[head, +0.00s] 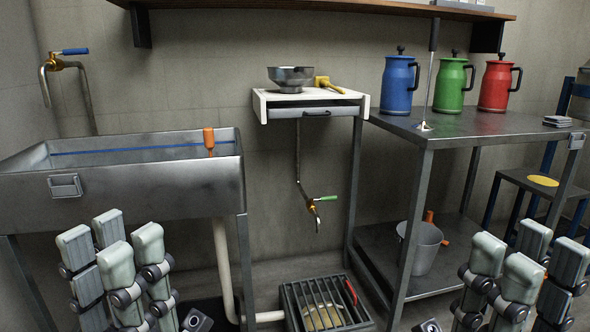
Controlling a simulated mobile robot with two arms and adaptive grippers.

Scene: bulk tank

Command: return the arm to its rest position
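My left gripper (112,262) is at the lower left, in front of the metal sink. Its grey fingers point up and stand apart, with nothing between them. My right gripper (525,272) is at the lower right, in front of the steel table's right side. Its fingers also point up, spread and empty. Neither gripper appears to touch anything. Most of both arms is out of view below the picture.
The sink (130,190) stands at left, with a blue-handled tap (62,62) above. A steel table (475,127) at right holds a blue can (397,88), green can (450,86) and red can (496,87). A slatted crate (295,300) and bucket (421,248) sit low.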

